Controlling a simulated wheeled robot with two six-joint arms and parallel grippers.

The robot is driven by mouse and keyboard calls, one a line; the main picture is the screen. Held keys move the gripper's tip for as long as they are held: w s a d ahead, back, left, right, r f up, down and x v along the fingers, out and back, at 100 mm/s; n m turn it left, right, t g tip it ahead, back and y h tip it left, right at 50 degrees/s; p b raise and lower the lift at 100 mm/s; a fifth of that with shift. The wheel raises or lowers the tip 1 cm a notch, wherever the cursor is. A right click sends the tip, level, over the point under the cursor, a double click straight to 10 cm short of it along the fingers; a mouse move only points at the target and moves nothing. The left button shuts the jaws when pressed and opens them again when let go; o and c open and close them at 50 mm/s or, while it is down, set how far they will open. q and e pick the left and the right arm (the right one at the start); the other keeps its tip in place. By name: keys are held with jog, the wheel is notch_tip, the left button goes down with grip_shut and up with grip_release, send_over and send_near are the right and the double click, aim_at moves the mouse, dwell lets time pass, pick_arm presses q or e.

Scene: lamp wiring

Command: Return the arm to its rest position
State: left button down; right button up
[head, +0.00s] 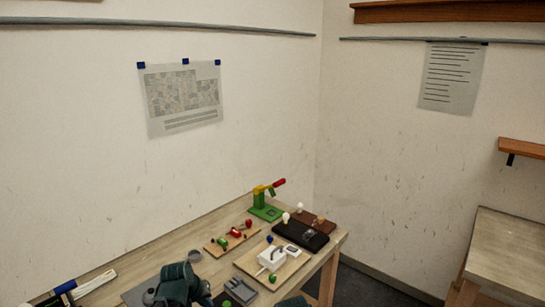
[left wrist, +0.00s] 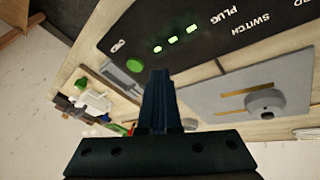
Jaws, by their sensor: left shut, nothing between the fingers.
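My left gripper (left wrist: 160,75) is shut and empty in the left wrist view, its dark fingers pressed together. It shows in front of a black panel (left wrist: 190,62) marked PLUG and SWITCH, with several green lights, and beside a grey plate (left wrist: 215,100); contact cannot be told. In the head view my left arm (head: 178,284) rises from the bottom edge over the near part of the workbench, and its fingertips are not clear. A dark teal piece at the bottom edge may be my right arm; no right fingers show.
The bench holds a white box (head: 271,259), a black block (head: 300,235), a green and yellow stand (head: 265,205) with a red handle, and a board with red and green parts (head: 233,238). A grey ring (head: 194,255) lies close to my left arm. A second table (head: 510,250) stands right.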

pick_arm(q)
jog(key=s+d+f+m+g+y, duration=0.1)
jog(key=s+d+m+g, duration=0.1)
jog(key=s+d, duration=0.5)
jog(key=s+d+f+m+g+y, duration=0.1)
jog(key=s+d+m, duration=0.4)
jog(key=s, duration=0.7)
jog(key=d+g+y, duration=0.1)
jog(key=d+g, duration=0.1)
jog(key=shift+d, duration=0.4)
